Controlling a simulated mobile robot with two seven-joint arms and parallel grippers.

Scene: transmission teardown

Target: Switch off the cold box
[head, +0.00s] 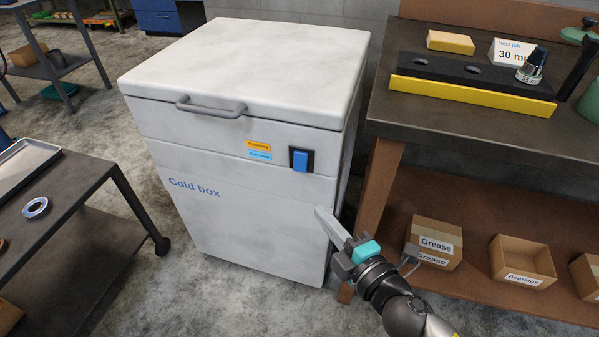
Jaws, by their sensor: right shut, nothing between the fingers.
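The white cold box (245,200) stands on the floor in the middle of the head view, its lid (255,70) closed. On the upper right of its front is a blue rocker switch (300,161) in a black surround; I cannot tell which way it is pressed. My right gripper (322,214) is shut and empty. In the picture it lies in front of the box's lower right side, below and right of the switch and apart from it. My left gripper is not in view.
A dark workbench (480,125) stands close on the right, with Grease (425,243) and Bearings (520,262) boxes on its lower shelf. A dark cart (70,200) with a metal ring (36,208) is on the left. Concrete floor shows between the cart and the cold box.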

